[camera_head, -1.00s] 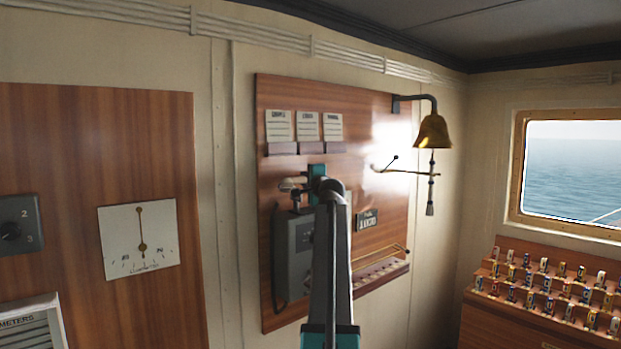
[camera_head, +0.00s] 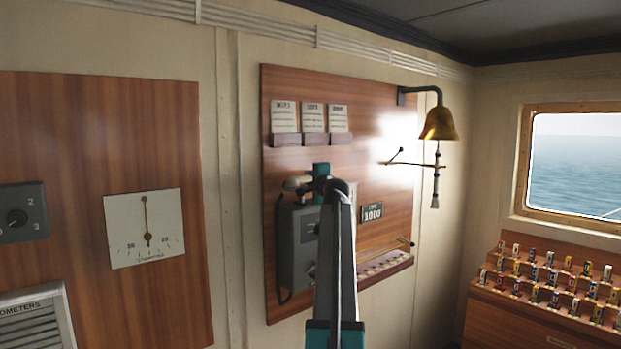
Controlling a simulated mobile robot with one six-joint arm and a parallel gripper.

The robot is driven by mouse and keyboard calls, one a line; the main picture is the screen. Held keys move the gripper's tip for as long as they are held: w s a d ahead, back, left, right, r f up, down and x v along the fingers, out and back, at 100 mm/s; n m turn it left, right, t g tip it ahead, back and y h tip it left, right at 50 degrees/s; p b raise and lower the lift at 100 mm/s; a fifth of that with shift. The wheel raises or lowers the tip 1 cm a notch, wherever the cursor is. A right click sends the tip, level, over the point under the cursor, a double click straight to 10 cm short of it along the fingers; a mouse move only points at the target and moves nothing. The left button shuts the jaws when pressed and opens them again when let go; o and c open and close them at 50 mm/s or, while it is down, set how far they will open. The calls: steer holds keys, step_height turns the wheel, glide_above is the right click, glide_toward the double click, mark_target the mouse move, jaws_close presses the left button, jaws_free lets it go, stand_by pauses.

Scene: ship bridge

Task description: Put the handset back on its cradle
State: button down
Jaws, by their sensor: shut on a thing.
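The grey wall telephone (camera_head: 297,245) hangs on the wooden wall panel, with a cord looping down its left side. My arm hides part of its right side. The handset (camera_head: 296,183) shows as a pale, rounded end just above the top of the telephone, where the cradle is. My gripper (camera_head: 311,187) is shut on the handset; my own wrist hides the fingertips and the rest of the handset. I cannot tell whether the handset touches the cradle.
Card holders (camera_head: 312,138) sit above the telephone. A small number sign (camera_head: 372,212) and a railed shelf (camera_head: 385,265) are to its right. A brass bell (camera_head: 439,124) hangs from a bracket farther right. A clinometer (camera_head: 144,228) is on the left panel.

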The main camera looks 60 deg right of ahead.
steer(key=shift+f+b, duration=0.4)
steer(key=shift+f, duration=0.45)
steer(key=c, duration=1.5)
jaws_free()
steer(key=shift+f, duration=0.1)
steer(key=shift+a, duration=0.1)
steer(key=shift+b+v, duration=1.95)
steer(key=shift+v, duration=4.95)
